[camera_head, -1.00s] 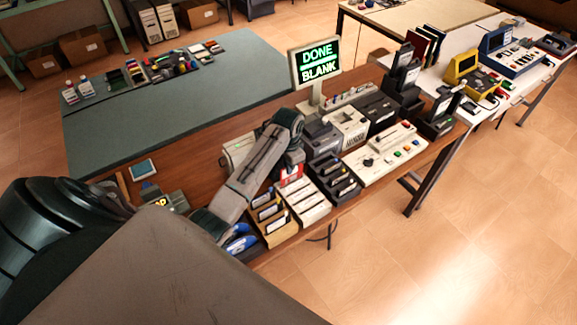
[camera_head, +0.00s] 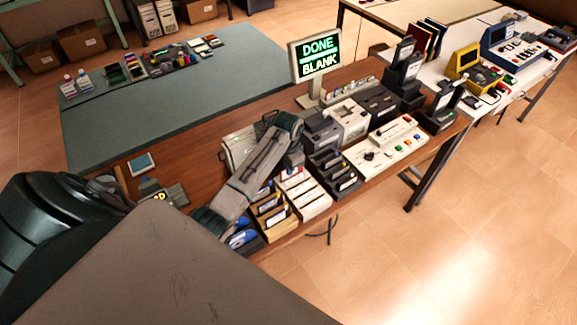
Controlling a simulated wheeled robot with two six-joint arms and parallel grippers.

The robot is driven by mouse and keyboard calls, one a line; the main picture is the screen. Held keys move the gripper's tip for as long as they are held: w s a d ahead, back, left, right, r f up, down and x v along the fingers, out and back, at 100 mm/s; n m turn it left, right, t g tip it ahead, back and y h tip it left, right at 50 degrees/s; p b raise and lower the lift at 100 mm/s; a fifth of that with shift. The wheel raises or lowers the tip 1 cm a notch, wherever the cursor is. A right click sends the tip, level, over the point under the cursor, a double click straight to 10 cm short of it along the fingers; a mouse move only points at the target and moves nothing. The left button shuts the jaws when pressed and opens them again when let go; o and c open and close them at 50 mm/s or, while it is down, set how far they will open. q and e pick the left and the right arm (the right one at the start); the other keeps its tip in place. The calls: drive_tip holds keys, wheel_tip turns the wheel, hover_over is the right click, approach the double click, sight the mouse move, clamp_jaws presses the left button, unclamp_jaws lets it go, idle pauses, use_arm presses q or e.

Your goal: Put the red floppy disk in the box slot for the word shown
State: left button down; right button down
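My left arm reaches over the wooden table, and its gripper (camera_head: 292,163) points down at the back of a white slotted box (camera_head: 308,199). The red floppy disk (camera_head: 291,172) shows only as a small red and white patch just under the gripper, at the back of this box. The gripper is too small and too covered to tell whether its fingers are on the disk or apart. The sign (camera_head: 319,58) reads "DONE" above "BLANK" in pale green letters. My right gripper is not in view.
A tan box (camera_head: 277,217) with disks stands left of the white box, and a black box (camera_head: 333,175) stands right of it. Blue disks (camera_head: 242,238) lie near the front edge. A cream control panel (camera_head: 385,147) is further right. The green mat (camera_head: 190,105) has free room.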

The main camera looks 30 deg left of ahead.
use_arm(q)
drive_tip(key=c, duration=2.1)
unclamp_jaws()
drive_tip(key=o, duration=0.5)
drive_tip(key=shift+r, duration=0.1)
wheel_tip(320, 180, up, 2)
drive_tip(key=shift+r+p, duration=0.15)
drive_tip(key=shift+p, duration=0.45)
drive_tip(key=shift+r, duration=2.75)
